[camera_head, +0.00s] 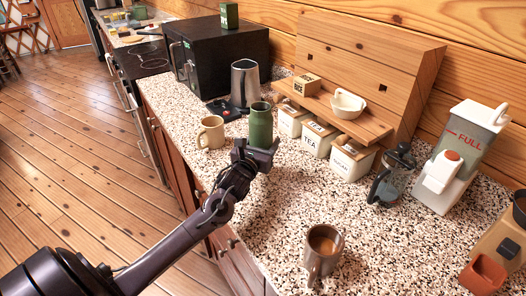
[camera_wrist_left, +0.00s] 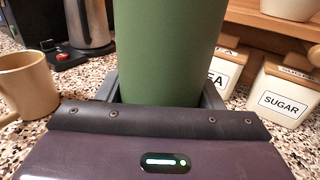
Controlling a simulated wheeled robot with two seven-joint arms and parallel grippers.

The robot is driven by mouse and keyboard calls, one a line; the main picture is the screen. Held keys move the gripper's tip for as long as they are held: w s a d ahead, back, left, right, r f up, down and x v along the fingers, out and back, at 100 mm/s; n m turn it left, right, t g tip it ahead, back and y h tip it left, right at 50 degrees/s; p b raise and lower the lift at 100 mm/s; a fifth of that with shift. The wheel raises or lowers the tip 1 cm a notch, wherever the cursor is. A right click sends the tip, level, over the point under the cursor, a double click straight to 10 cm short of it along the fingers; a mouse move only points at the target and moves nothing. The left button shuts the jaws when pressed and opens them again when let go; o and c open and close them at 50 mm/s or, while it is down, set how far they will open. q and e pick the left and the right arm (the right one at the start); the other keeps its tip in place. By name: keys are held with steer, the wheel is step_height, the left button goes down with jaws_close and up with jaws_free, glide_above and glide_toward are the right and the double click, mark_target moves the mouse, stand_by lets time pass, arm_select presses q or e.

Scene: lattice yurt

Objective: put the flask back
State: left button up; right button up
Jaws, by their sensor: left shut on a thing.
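The green flask (camera_head: 261,124) stands upright near the middle of the speckled counter, in front of the steel kettle. My left gripper (camera_head: 258,147) is shut around its lower part. In the left wrist view the flask (camera_wrist_left: 165,50) fills the middle between the two dark fingers (camera_wrist_left: 165,95). Whether its base touches the counter is hidden by the gripper. My right gripper is not in view.
A beige mug (camera_head: 211,132) stands just left of the flask, and the kettle (camera_head: 244,84) is behind it. Labelled canisters (camera_head: 318,138) sit under a wooden shelf (camera_head: 340,116) to the right. A mug of brown drink (camera_head: 323,248) stands at the front. Counter between is clear.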

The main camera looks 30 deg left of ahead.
arm_select(q)
steer(key=shift+f, duration=1.9)
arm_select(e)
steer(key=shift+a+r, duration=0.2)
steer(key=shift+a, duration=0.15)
arm_select(q)
steer(key=o, duration=1.2)
steer(key=shift+f, duration=0.15)
steer(key=shift+c, duration=0.2)
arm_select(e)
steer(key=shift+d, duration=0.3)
arm_select(q)
steer(key=shift+s, duration=0.1)
steer(key=s, duration=0.3)
steer(key=s+d+b, duration=0.1)
steer(key=s, duration=0.2)
steer(key=s+d, duration=0.1)
steer(key=s, duration=0.3)
steer(key=shift+s+d+b, duration=0.2)
steer(key=shift+s+b, duration=0.1)
steer(key=shift+s, duration=0.5)
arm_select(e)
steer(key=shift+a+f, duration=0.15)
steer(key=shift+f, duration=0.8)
